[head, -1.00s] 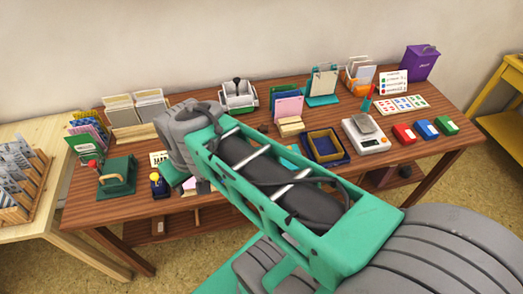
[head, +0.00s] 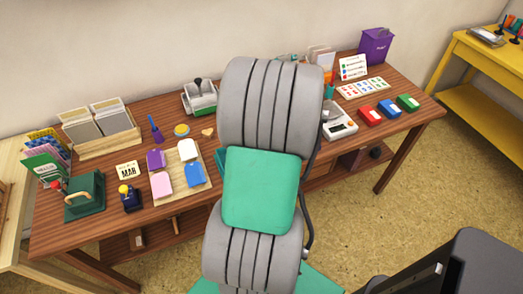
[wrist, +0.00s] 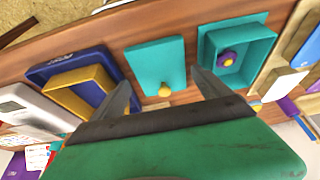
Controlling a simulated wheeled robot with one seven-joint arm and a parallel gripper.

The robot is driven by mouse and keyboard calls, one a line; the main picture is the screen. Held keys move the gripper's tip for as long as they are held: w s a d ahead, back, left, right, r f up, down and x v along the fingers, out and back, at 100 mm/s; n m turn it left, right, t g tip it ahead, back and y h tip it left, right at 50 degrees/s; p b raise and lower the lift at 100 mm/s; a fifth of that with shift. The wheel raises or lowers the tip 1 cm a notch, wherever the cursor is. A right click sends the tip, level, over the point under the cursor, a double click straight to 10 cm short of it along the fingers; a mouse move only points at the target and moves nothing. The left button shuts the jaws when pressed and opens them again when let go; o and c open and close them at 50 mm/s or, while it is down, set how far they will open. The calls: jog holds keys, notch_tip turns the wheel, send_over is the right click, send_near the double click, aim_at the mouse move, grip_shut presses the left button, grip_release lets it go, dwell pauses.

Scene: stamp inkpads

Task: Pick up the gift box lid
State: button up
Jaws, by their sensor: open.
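A flat teal panel with a small yellow knob near its lower edge, which looks like the gift box lid (wrist: 153,63), lies on the table in the middle of the wrist view. An open teal box (wrist: 205,50) of the same colour, with a purple knobbed thing inside, is to its right. My gripper (wrist: 159,79) is open and empty. Its fingers show on either side of the lid's knob end; I cannot tell the height between them and the lid. In the head view my arm hides the gripper and nearly all of this area.
A dark blue tray with a yellow-rimmed box (wrist: 62,68) lies left of the lid, with a white scale (wrist: 25,108) beyond it. In the head view, a board of coloured pads (head: 206,172) lies left of my arm; red, blue and green pads (head: 389,107) lie right.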

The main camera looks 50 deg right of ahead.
jog(key=x, duration=0.2)
jog(key=shift+w+f, duration=0.1)
jog(key=shift+f, duration=0.2)
jog(key=shift+c, duration=0.4)
jog(key=c, duration=1)
jog(key=shift+r, duration=0.15)
